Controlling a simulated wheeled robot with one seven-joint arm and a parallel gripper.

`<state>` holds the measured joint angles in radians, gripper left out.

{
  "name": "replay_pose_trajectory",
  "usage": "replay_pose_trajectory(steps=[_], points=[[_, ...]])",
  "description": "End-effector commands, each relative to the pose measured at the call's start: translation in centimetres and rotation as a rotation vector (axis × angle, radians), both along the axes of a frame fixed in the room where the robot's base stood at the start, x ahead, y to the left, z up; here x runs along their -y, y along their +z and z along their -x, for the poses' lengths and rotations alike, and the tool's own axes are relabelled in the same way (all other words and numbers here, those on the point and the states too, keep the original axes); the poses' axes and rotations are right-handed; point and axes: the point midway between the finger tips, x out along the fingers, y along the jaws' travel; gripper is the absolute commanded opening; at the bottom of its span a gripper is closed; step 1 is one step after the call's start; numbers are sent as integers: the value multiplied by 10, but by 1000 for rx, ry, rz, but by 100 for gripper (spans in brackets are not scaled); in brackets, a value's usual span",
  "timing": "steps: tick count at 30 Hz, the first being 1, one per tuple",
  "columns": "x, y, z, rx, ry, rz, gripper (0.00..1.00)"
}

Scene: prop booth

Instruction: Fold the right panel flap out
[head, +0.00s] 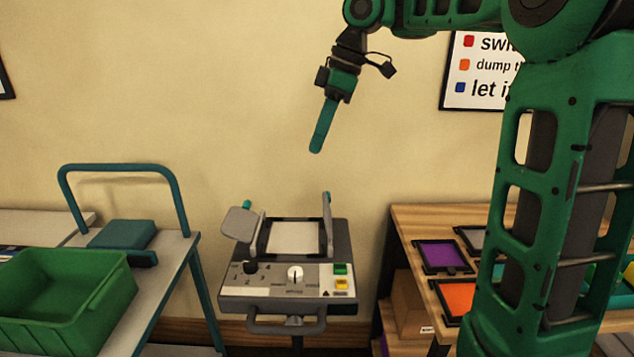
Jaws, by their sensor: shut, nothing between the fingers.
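The device (287,275) is a grey box on a stand, with a pale square panel (297,238) in a dark frame on top. Its right panel flap (327,226) stands about upright, seen nearly edge-on at the right side of the pale panel. A left flap (241,223) is tilted outward to the left. The front has a black knob, a white knob, and green and yellow buttons. My gripper (316,150) is shut and empty, pointing down in the air above the device, apart from both flaps.
A green bin (62,298) stands on the left table (165,262), beside a teal block (122,235) under a teal hoop (120,167). The wooden table (412,217) at right holds purple and orange framed panels. A grey handle (287,325) juts from the device's front.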

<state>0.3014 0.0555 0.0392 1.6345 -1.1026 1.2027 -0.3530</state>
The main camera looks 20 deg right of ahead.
Motion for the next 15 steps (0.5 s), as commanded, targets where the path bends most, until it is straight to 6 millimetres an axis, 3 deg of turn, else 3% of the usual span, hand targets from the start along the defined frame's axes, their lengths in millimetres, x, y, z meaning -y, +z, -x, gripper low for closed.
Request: replay_pose_trajectory(steps=[15], points=[[-25, -77, -8, -2, 2, 1, 0]])
